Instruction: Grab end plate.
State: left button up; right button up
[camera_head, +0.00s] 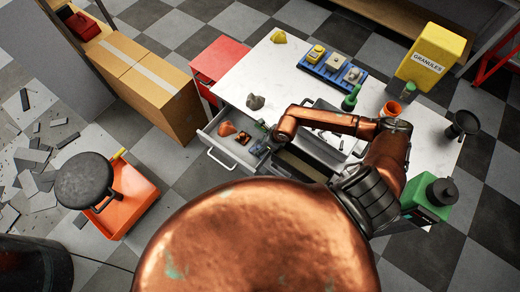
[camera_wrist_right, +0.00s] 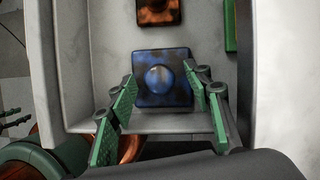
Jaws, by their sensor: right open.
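A square blue plate with a round raised boss (camera_wrist_right: 163,79) lies in the open drawer (camera_head: 217,158), close to its near wall in the right wrist view. It is probably the end plate. My right gripper (camera_wrist_right: 161,90) is open over it, with one green-padded finger on each side and nothing held. I cannot tell whether the pads touch the plate. A similar rust-orange plate (camera_wrist_right: 158,11) lies farther along the drawer; it also shows in the head view (camera_head: 243,138). In the head view my right gripper (camera_head: 264,140) hangs at the drawer, partly hidden.
A green part (camera_wrist_right: 231,28) lies by the drawer's right wall. An orange-brown piece (camera_head: 227,129) is also in the drawer. The white tabletop (camera_head: 290,85) holds a grey lump (camera_head: 255,102), a blue tray (camera_head: 332,67) and a yellow granules box (camera_head: 432,56). Cardboard boxes (camera_head: 150,80) stand left.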

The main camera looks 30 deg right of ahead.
jog(key=shift+r, duration=0.1)
grip_shut()
dwell(0.4)
